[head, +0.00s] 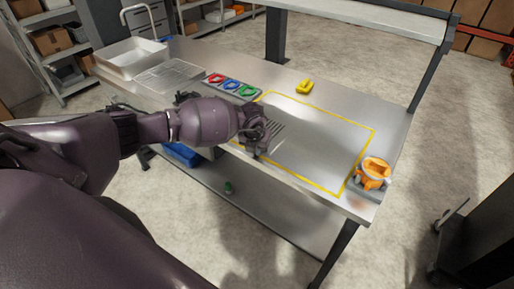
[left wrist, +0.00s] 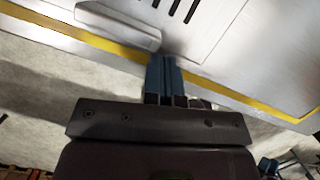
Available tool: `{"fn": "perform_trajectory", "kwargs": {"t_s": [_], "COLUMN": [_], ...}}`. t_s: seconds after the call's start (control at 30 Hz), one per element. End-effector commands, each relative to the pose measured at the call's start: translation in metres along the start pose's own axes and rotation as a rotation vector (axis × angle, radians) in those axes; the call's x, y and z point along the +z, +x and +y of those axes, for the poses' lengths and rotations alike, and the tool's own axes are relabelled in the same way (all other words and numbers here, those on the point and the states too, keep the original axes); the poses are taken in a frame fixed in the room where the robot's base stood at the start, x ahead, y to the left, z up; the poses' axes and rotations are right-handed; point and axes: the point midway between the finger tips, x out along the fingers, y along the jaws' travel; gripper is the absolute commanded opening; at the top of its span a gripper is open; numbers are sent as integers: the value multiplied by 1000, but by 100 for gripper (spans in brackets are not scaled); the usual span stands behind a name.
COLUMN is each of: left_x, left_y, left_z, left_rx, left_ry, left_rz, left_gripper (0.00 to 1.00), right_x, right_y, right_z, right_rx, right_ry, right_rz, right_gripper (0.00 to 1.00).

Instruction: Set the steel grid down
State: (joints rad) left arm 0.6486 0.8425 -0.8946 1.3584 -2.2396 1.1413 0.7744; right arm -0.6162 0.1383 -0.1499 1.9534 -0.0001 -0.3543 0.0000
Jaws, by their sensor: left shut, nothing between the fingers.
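The steel grid (head: 277,133), a flat plate with dark slots, shows just past my left gripper in the head view. It appears to lie on the steel table at the near left part of the yellow outlined area (head: 362,153). Part of it is hidden behind the gripper. In the left wrist view the slotted plate (left wrist: 207,22) is at the top, cut off by the frame. My left gripper (head: 262,140) is shut and empty beside the grid's near edge. Its blue fingertips (left wrist: 163,72) are together; I cannot tell whether they touch the grid. My right gripper is not in view.
A holder with red, blue and green rings (head: 231,85) stands behind the gripper. A yellow object (head: 304,87) lies beyond the outline. An orange and grey item (head: 374,174) stands at the right corner. The outline's middle is clear.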

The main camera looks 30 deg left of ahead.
Motion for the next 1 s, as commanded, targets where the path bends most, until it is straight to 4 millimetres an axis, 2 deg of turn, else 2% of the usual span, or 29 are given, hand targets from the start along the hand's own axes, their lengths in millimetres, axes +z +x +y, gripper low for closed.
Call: {"fn": "perform_trajectory", "kwargs": {"t_s": [0.27, 0.7, 1.0], "left_x": [1, 36, 39], "left_y": [0, 11, 9], "left_z": [0, 0, 0], "left_rx": [0, 0, 0], "left_ry": [0, -1, 0], "left_rz": [-1, -3, -1], "left_gripper": [0, 0, 0], "right_x": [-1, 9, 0], "right_y": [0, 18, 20], "right_z": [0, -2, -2], "right_rx": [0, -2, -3], "right_ry": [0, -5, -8], "right_rz": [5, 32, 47], "right_gripper": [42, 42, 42]}}
